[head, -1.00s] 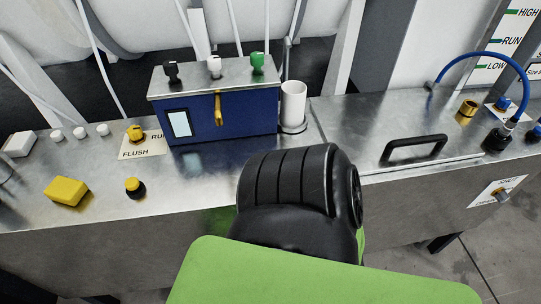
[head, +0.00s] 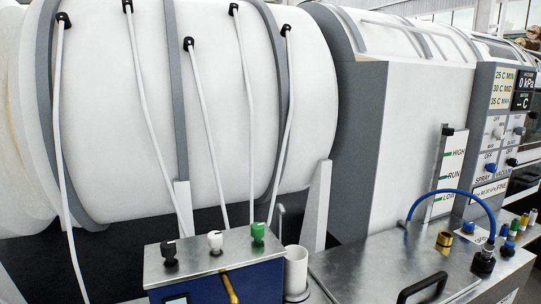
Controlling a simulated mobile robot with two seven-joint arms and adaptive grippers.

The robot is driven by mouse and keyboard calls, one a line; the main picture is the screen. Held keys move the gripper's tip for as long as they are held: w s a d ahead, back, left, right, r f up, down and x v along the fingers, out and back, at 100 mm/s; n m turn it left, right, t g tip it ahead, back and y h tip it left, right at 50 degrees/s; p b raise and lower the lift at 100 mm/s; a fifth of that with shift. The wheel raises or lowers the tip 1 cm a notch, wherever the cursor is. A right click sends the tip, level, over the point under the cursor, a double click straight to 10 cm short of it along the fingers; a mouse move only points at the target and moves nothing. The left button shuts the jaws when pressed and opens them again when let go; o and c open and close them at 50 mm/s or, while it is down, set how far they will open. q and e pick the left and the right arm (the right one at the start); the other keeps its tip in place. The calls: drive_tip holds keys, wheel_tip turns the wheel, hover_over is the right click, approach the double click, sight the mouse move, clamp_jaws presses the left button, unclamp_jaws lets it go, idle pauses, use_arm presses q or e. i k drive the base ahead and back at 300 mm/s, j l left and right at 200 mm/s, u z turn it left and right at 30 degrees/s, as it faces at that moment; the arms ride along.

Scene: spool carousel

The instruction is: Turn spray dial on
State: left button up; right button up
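A tall control panel (head: 487,135) stands at the right edge of the head view. A small blue dial (head: 490,169) sits on it just above the word SPRAY. The lettering is small, and I cannot tell exactly how the blue dial is set. A black dial (head: 511,162) sits beside it, near the word VACUUM. Neither of my grippers is in view.
A blue box (head: 215,277) with black, white and green knobs stands at the bottom, beside a white cylinder (head: 296,269). A blue hose (head: 462,191) arches in front of the panel's lower part. A black handle (head: 422,288) and brass fitting (head: 444,241) rise from the metal top.

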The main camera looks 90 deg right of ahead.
sight(491, 168)
drive_tip(key=z, duration=1.75)
